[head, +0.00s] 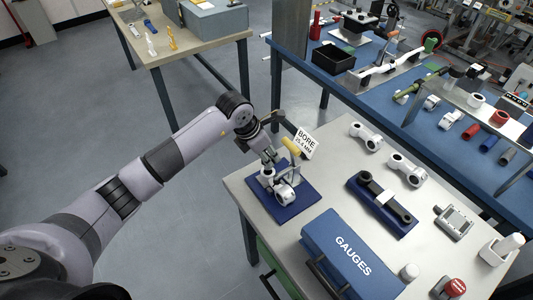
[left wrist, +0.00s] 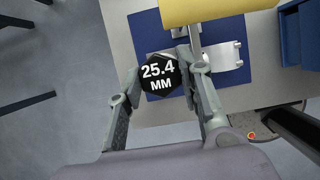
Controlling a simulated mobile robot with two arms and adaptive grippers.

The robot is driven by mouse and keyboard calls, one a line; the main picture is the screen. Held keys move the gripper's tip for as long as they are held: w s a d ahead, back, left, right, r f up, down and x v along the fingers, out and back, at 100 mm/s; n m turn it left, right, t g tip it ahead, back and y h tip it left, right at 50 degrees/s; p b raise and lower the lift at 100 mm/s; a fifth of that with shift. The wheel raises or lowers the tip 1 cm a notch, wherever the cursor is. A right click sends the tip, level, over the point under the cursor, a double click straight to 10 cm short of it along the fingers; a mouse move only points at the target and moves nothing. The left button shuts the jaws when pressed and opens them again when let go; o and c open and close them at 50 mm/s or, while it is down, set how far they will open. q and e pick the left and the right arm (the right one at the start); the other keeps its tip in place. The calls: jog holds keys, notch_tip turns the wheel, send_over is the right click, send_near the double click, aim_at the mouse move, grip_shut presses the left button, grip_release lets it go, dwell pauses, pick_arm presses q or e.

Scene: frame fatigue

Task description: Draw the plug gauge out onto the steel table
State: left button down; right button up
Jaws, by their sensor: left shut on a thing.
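My left gripper (head: 268,157) is over the blue mat (head: 309,197) at the far left corner of the steel table (head: 335,178). In the left wrist view its fingers (left wrist: 159,76) are shut on the plug gauge, whose black hexagonal end (left wrist: 158,84) reads 25.4 MM. A white part in a clamp fixture (head: 285,190) stands on the mat beneath the gripper; it shows in part in the left wrist view (left wrist: 226,57). The fixture's yellow handle (head: 292,147) sticks up beside the fingers. How deep the gauge sits in the part is hidden. My right gripper is out of view.
A BORE sign (head: 305,141) stands behind the mat. A blue GAUGES box (head: 350,255) is at the front, and a dark blue holder (head: 382,203) with a black-ended rod is to the right. Bare table lies between mat and holder.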

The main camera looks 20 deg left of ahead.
pick_arm(q)
jog(key=shift+r+p, duration=1.15)
jog(key=shift+r, duration=0.85)
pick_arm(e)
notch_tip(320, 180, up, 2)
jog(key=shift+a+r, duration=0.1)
pick_arm(q)
jog(key=shift+s+d+r+m, duration=0.1)
jog(key=shift+s+m, duration=0.25)
jog(key=shift+m, duration=0.25)
pick_arm(e)
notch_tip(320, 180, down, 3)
jog(key=b, duration=0.3)
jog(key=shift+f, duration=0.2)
pick_arm(q)
jog(key=s+a+r+m+g+y, duration=0.1)
jog(key=s+r+m+g, duration=0.2)
jog(key=s+m, duration=0.7)
jog(key=s+a+r+m+g+y, duration=0.1)
jog(key=s+r+m+g, duration=0.2)
jog(key=s+m, duration=0.7)
jog(key=m+g, duration=0.2)
jog(key=m, duration=0.5)
jog(key=shift+s+y, duration=0.2)
jog(key=shift+y, duration=0.2)
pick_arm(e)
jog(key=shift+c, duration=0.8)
